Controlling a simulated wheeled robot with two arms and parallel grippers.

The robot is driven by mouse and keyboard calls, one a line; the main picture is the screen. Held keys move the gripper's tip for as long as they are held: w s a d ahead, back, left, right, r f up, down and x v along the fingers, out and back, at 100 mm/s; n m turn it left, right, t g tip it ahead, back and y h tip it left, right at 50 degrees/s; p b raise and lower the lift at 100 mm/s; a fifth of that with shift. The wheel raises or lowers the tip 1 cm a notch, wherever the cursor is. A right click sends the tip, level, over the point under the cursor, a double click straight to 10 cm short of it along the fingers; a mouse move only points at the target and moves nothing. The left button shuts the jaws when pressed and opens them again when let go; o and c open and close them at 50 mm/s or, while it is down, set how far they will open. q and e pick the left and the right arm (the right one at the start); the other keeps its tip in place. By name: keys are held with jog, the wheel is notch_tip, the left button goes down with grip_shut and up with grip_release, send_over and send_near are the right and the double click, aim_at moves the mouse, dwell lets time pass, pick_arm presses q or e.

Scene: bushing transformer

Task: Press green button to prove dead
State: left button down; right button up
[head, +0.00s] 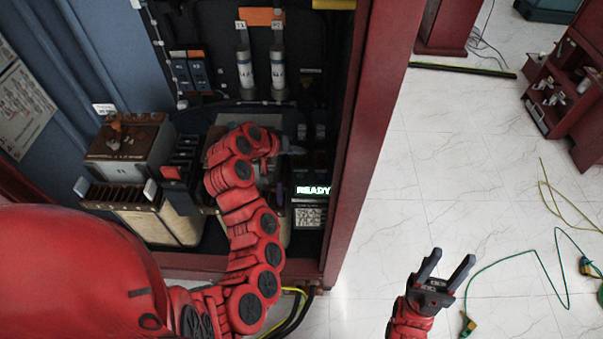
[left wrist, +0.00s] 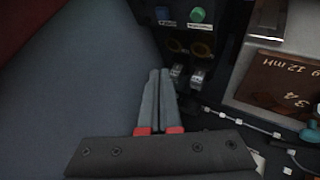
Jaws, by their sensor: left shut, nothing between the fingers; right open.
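The green button (left wrist: 198,14) shows at the top of the left wrist view, on a dark panel, with a white label under it. In the head view my left gripper (head: 297,150) reaches into the cabinet's right side, mostly hidden by my arm; I cannot make out the green button there. My right gripper (head: 446,264) is open and empty over the floor.
A lit READY display (head: 313,190) is below my left gripper. The red cabinet frame (head: 362,135) stands close on the right. Two white cylinders (head: 245,68) and a brown-topped block (head: 126,137) are inside the cabinet. Cables (head: 547,262) lie on the open floor.

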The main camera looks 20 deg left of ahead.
pick_arm(q)
jog(key=shift+f, duration=0.1)
jog(key=b, duration=0.4)
send_over(300, 176)
jog(key=f, duration=0.7)
jog(key=shift+s+a+f, duration=0.2)
jog(key=shift+s+f, duration=0.15)
jog(key=shift+f, duration=0.5)
jog(key=shift+b, duration=0.3)
dwell(0.5)
jog(key=shift+f+b, duration=0.4)
jog(key=shift+b, duration=0.05)
jog(key=shift+f+b, duration=0.45)
dwell(0.6)
jog(key=shift+r, duration=0.85)
jog(key=shift+p, duration=0.3)
